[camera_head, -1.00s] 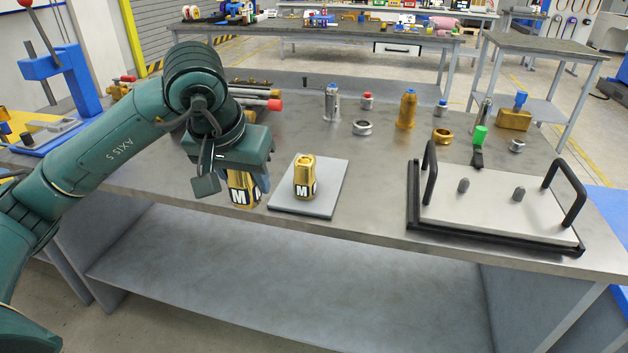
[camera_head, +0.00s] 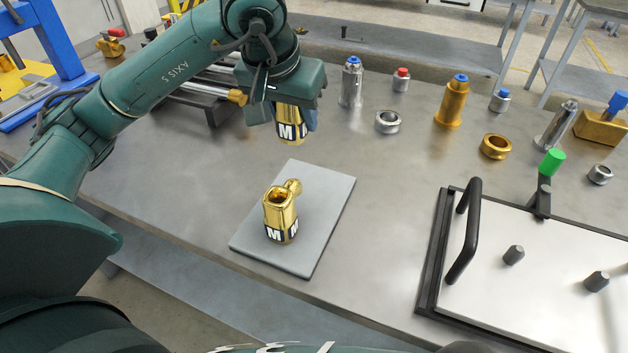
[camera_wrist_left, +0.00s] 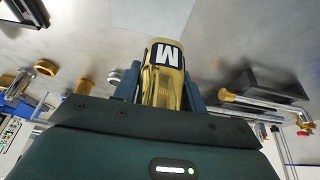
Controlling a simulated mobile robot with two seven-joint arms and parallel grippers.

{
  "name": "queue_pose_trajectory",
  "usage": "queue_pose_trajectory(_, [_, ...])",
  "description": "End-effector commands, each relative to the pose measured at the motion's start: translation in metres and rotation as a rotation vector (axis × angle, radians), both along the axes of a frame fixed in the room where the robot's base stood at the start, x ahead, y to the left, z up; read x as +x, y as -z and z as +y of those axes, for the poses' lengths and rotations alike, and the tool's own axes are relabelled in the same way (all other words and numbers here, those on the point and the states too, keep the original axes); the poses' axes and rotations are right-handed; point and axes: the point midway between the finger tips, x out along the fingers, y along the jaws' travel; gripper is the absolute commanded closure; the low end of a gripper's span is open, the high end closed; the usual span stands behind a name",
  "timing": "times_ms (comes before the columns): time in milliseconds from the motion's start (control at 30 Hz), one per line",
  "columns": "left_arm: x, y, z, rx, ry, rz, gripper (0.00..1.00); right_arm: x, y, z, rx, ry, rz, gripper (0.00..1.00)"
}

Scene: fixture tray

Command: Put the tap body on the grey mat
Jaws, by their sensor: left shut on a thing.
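My left gripper (camera_head: 284,112) is shut on a gold tap body (camera_head: 291,131) with a black-and-white M label. It holds this tap body behind the far edge of the grey mat (camera_head: 325,215); the height above the table is hard to tell. In the left wrist view the held tap body (camera_wrist_left: 163,78) stands out between the two blue fingers, its label showing. A second gold tap body (camera_head: 281,218), with a side spout and M labels, stands upright on the mat near its middle. My right gripper is not in view.
Behind and right of the mat stand a silver cylinder (camera_head: 352,82), a silver ring (camera_head: 388,122), a gold cylinder (camera_head: 453,100) and a gold ring (camera_head: 495,147). A black-framed plate (camera_head: 560,270) with handles lies at right. Bare table surrounds the mat.

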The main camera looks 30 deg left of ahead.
Motion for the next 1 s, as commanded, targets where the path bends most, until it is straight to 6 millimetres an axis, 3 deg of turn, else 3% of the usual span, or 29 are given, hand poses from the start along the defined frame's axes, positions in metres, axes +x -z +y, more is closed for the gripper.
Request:
queue_pose_trajectory(733, [0.0, 0.093, 0.0, -0.001, 0.0, 0.0, 1.0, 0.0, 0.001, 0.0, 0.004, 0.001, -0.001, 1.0])
queue_pose_trajectory(1000, [0.0, 0.099, 0.0, -0.001, 0.0, -0.005, 1.0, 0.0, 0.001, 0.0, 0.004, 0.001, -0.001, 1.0])
